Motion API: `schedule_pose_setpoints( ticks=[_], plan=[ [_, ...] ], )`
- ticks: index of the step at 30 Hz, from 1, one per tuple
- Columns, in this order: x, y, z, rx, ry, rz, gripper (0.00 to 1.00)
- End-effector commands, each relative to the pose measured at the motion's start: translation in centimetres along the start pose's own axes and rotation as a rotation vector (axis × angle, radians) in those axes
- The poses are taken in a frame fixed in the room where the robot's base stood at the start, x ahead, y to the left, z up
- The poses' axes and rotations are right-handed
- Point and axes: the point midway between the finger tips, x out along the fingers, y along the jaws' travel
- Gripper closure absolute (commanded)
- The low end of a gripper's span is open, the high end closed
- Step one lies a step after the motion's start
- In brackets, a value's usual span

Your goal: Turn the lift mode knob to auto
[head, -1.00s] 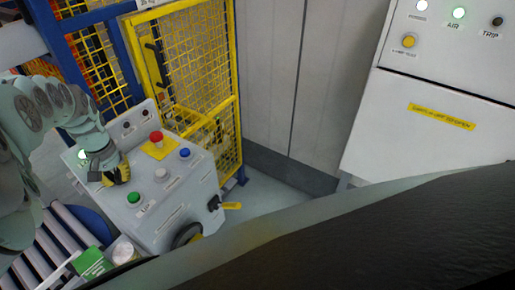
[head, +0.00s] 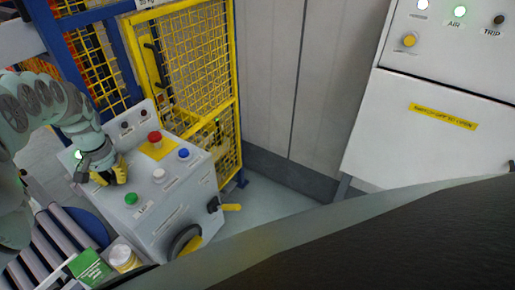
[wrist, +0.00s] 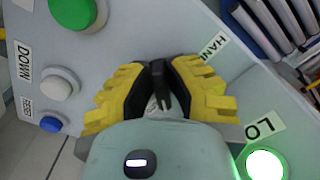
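The lift mode knob (wrist: 158,82) is a small black knob on the sloping grey control panel (head: 153,205). In the wrist view it sits between the two yellow-and-black fingers of my gripper (wrist: 160,72). The black fingertips lie against it on both sides with no clear gap. A HAND label (wrist: 214,46) shows beside the right finger, partly covered. No AUTO label is visible, and the knob's pointing direction is hard to tell. In the head view my gripper (head: 108,175) is down at the panel's left part, hiding the knob.
Green (head: 131,198), white (head: 158,174) and blue (head: 184,153) buttons and a red mushroom button (head: 155,137) stand on the panel. A lit lamp (wrist: 266,165) is near my gripper. A yellow mesh fence (head: 195,70) stands behind; rollers (head: 48,245) lie at the left.

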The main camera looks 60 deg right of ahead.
Motion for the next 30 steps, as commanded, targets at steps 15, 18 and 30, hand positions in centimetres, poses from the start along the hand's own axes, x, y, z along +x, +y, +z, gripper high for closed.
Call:
schedule_pose_setpoints(
  ticks=[15, 18, 30],
  plan=[
    [0.0, 0.0, 0.0, -0.001, -0.002, 0.0, 0.56],
    [-0.3, 0.0, 0.0, -0.001, -0.002, 0.001, 0.56],
    [-4.6, -0.1, -0.1, 0.0, 0.0, -0.003, 0.56]
  ],
)
